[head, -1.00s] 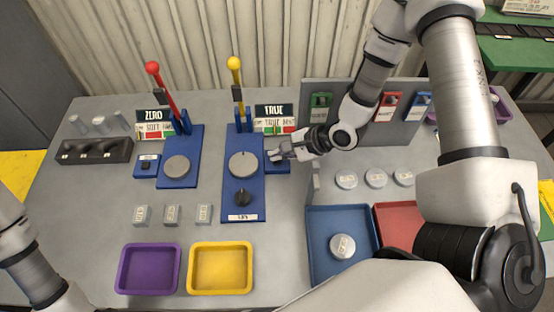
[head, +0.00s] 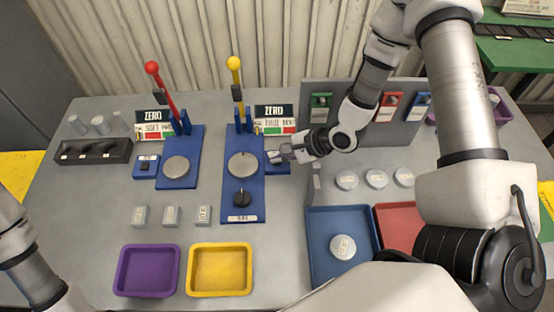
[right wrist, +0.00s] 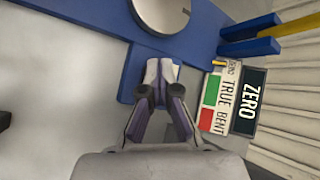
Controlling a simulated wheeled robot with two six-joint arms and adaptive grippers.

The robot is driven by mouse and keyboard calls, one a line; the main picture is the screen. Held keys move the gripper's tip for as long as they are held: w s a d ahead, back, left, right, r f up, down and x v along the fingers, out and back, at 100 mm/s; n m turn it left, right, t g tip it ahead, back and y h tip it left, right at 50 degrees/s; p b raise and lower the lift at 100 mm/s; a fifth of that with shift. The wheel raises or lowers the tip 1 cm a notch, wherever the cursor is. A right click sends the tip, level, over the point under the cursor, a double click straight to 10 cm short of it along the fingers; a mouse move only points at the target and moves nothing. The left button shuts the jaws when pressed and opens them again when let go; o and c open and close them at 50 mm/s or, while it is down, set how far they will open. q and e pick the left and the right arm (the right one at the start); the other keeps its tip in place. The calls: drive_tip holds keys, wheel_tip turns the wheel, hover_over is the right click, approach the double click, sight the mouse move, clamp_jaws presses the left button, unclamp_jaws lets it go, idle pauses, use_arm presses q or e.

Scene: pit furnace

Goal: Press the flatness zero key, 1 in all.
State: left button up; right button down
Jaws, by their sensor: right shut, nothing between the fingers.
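The flatness gauge (head: 229,201) is a blue plate with a grey disc and a yellow-knobbed lever. Its display (head: 274,111) reads ZERO above a TRUE/BENT card; the display also shows in the right wrist view (right wrist: 250,102). The small blue key box (head: 272,168) sits at the gauge's right side. My right gripper (head: 276,157) is shut and empty, with its fingertips (right wrist: 162,66) over this box. The fingers hide the key itself, so I cannot tell whether they touch it. My left gripper is out of view.
A second blue gauge (head: 190,140) with a red-knobbed lever and its own key box (head: 146,166) stands to the left. A grey panel (head: 345,86) rises behind my right gripper. Purple (head: 122,270), yellow (head: 249,270) and blue (head: 311,225) trays lie in front.

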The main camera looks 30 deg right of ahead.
drive_tip(key=shift+r, duration=0.1)
drive_tip(key=shift+r+p, duration=0.7)
wheel_tip(320, 180, up, 5)
drive_tip(key=p, duration=0.4)
drive_tip(key=shift+r, duration=0.1)
idle(0.8)
